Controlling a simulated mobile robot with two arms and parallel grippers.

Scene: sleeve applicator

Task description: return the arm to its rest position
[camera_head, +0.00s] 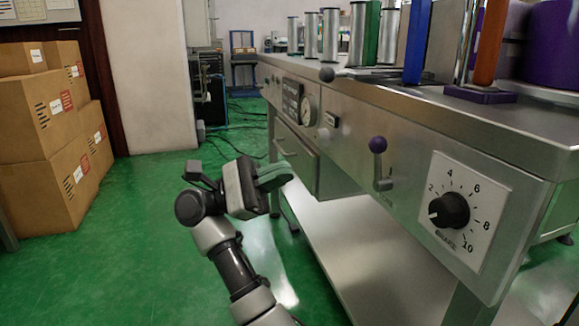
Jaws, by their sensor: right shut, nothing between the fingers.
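My right arm reaches up from the bottom middle of the head view. Its gripper (272,178) hangs over the green floor, just left of the steel machine, with its green fingers pointing right. The gripper is shut and holds nothing. It looks apart from the machine's front panel, though the gap is hard to judge. My left gripper is not in view.
Cardboard boxes (50,120) are stacked at left. Open green floor (130,265) lies between.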

